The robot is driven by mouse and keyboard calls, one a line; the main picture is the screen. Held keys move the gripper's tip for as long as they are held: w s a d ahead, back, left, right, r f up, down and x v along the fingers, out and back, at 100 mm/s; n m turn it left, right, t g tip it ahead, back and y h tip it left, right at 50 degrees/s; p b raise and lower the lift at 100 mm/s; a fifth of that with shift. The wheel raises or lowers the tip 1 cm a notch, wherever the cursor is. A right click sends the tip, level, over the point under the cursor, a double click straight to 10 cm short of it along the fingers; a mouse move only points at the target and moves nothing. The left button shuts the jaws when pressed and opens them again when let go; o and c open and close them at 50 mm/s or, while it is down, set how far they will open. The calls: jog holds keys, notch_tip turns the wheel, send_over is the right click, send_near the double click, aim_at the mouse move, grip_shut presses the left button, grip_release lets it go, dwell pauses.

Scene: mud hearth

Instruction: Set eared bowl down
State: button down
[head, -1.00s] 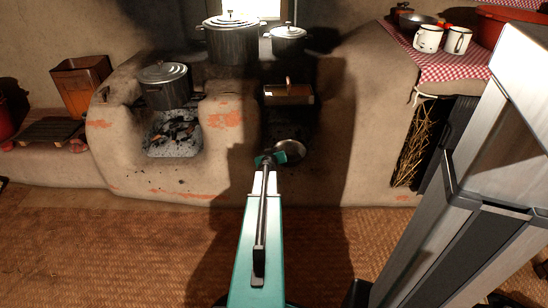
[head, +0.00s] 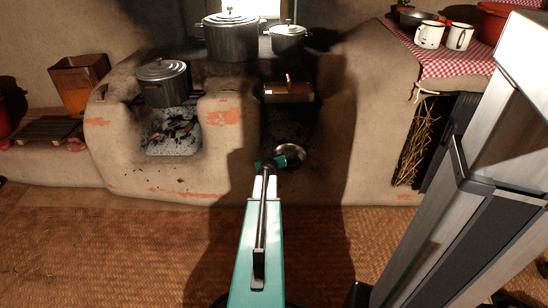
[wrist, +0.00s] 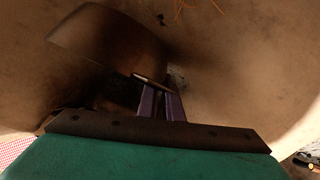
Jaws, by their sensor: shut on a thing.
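The eared bowl (head: 290,152) shows in the head view as a small grey metal round, just beyond my gripper (head: 283,160). It is in front of the shadowed right part of the mud hearth. In the wrist view the bowl (wrist: 105,42) is a dark brown curved wall, and my gripper (wrist: 160,105) is shut on a thin edge or ear of it. The bowl's inside and underside are hidden, and I cannot tell whether it touches anything below.
The mud hearth (head: 210,170) holds lidded pots (head: 163,85) and an ash-filled fire opening (head: 172,133). A box with a handle (head: 289,93) sits in the right recess. Mugs (head: 430,35) stand on the checked cloth (head: 445,62). The woven floor mat (head: 120,245) is clear.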

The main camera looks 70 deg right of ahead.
jog(key=c, duration=1.9)
grip_release()
jog(key=shift+a+r, duration=0.1)
jog(key=shift+a, duration=0.1)
jog(key=v, duration=1.1)
jog(key=shift+a, duration=0.3)
jog(key=shift+s+r, duration=0.1)
jog(key=shift+s, duration=0.05)
